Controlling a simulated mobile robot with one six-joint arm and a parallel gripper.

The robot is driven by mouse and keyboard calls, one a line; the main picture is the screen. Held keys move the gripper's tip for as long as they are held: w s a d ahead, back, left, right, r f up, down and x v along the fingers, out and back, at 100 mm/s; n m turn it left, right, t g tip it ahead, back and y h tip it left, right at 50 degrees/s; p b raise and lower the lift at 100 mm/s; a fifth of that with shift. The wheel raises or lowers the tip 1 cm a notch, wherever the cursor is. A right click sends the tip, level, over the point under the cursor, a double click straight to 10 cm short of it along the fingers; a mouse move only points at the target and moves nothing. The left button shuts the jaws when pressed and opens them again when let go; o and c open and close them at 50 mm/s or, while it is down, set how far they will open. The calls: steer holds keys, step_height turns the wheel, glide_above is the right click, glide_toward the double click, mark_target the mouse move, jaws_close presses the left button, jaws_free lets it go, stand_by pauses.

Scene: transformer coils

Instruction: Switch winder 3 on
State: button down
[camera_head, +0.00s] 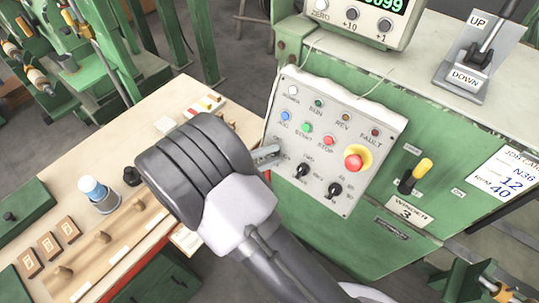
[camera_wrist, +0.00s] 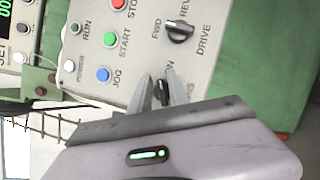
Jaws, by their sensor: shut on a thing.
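Winder 3's grey control panel (camera_head: 318,135) fills the middle of the head view, with the "WINDER 3" plate (camera_head: 405,212) on the green machine to its lower right. My gripper (camera_head: 270,157) reaches the panel's left edge. In the wrist view my gripper's fingers (camera_wrist: 160,98) are shut on a small black rotary knob (camera_wrist: 162,90). An "ON" mark and a label ending in "NS" show beside it. The white lamp (camera_head: 293,90) and dark green RUN lamp (camera_head: 318,103) look unlit.
Close to my gripper are the blue JOG (camera_head: 285,116), green START (camera_head: 305,127) and red STOP (camera_head: 328,140) buttons, the FWD/REV drive knob (camera_wrist: 180,30) and the red emergency stop (camera_head: 354,160). A yellow-handled lever (camera_head: 416,175) stands right. A bench (camera_head: 75,190) stands left.

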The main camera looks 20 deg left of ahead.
steer(key=m, duration=0.1)
steer(key=m+g+b, duration=0.1)
steer(key=m, duration=0.2)
steer(key=shift+s+f+g+y, duration=0.15)
steer(key=shift+f+g+y, duration=0.15)
steer(key=shift+g, duration=0.1)
steer(key=shift+r+m, duration=0.1)
steer(key=shift+m, duration=0.4)
steer(key=shift+a+r+m+b, duration=0.1)
steer(key=shift+m+b, duration=0.2)
steer(key=c, duration=1.5)
jaws_free()
steer(key=shift+w+a, duration=0.2)
steer(key=p+v, duration=0.5)
steer(key=v, duration=1.2)
steer(key=shift+a+r, duration=0.1)
steer(key=shift+a, duration=0.05)
